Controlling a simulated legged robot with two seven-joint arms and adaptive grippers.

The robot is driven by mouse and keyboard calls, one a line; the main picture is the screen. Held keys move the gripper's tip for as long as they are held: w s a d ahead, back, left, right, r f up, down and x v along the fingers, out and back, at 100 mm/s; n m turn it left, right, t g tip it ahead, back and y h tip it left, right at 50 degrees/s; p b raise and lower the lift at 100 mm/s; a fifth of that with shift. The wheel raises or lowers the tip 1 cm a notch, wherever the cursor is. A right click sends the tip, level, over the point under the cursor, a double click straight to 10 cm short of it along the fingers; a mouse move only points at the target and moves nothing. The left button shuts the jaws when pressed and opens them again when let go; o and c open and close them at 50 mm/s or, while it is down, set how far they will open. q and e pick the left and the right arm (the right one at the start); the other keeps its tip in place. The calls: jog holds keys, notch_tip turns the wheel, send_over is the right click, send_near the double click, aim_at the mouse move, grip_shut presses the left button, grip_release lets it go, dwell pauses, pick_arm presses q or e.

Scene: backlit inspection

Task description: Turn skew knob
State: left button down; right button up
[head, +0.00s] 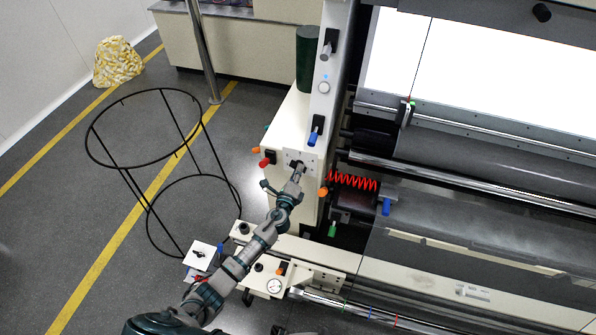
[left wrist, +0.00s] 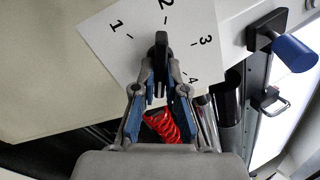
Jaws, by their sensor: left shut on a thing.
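The skew knob (left wrist: 161,42) is a black lever-shaped knob on a white dial plate (left wrist: 107,50) marked 1 to 4. In the left wrist view its upper end points close to the mark for 2. My left gripper (left wrist: 160,92) is shut on the knob, with one blue-padded finger on each side of it. In the head view my left gripper (head: 297,174) reaches the dial plate (head: 309,160) on the cream machine side, and the knob is mostly hidden there. My right gripper is not in view.
A blue handle (left wrist: 295,53) sticks out right of the dial. A red coil (head: 353,181) lies right of my gripper. Red (head: 265,162) and orange (head: 256,150) handles are at its left. A black wire stand (head: 152,163) stands on the floor.

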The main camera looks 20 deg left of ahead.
pick_arm(q)
jog(key=shift+w+r+m, duration=0.1)
jog(key=shift+m, duration=0.5)
jog(key=c, duration=1.5)
grip_release()
jog(key=shift+o, duration=1.4)
jog(key=shift+w, duration=0.1)
jog(key=shift+w+f, duration=0.1)
jog(key=shift+f, duration=0.15)
jog(key=s, duration=1.2)
jog(key=shift+a, duration=0.25)
jog(key=shift+f, duration=0.1)
